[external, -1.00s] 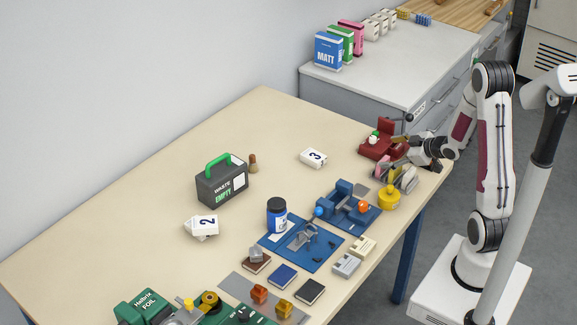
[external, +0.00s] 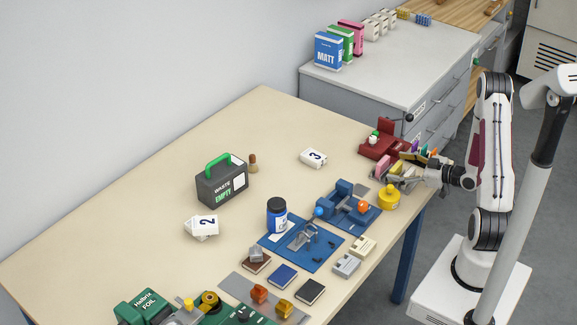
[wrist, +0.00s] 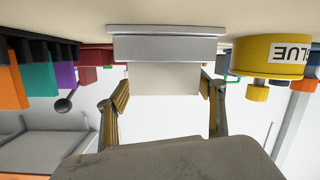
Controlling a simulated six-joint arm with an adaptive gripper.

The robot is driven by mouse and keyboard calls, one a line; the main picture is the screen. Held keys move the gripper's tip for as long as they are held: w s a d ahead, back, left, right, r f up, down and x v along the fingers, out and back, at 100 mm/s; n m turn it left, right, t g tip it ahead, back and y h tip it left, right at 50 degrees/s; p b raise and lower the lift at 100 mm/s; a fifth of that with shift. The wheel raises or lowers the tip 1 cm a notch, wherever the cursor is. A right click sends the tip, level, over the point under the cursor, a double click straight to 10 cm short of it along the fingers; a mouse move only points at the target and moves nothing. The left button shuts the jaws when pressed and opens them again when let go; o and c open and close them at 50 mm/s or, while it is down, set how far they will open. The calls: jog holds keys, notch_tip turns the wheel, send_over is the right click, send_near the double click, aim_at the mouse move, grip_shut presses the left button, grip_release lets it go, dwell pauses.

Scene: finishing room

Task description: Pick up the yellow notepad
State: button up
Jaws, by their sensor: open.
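My gripper (external: 412,178) is open at the right end of the table, low over the top. In the wrist view, which is upside down, its two fingers (wrist: 163,90) stand either side of a pale block (wrist: 165,76) in a grey holder (wrist: 167,47). I cannot tell whether they touch it. In the external view, my gripper partly hides this spot.
A yellow glue pot (external: 389,198) stands close beside my gripper; it also shows in the wrist view (wrist: 270,57). A black rack with orange, teal and purple pieces (wrist: 38,77) is on the other side. A dark red stand (external: 384,144) is behind.

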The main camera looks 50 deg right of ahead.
aim_at(412, 174)
jog(key=shift+s+d+f+m+t, duration=0.1)
jog(key=shift+s+f+m+t, duration=0.2)
jog(key=shift+s, duration=0.4)
jog(key=shift+s+d+f+m+t, duration=0.15)
jog(key=shift+s+m+t, duration=0.2)
jog(key=shift+s, duration=0.35)
jog(key=shift+m+t+h, duration=0.4)
jog(key=shift+m+t, duration=0.45)
jog(key=shift+s+f, duration=0.2)
jog(key=shift+s, duration=0.9)
jog(key=shift+s+f, duration=0.2)
jog(key=shift+s, duration=0.85)
jog(key=shift+w, duration=0.15)
jog(key=shift+w, duration=1.15)
jog(key=shift+w, duration=0.1)
jog(key=shift+w+a+r, duration=0.15)
jog(key=shift+w+a, duration=0.05)
jog(key=shift+w, duration=0.6)
jog(key=shift+w+a+r, duration=0.15)
jog(key=shift+w+a, duration=0.05)
jog(key=shift+w, duration=1.5)
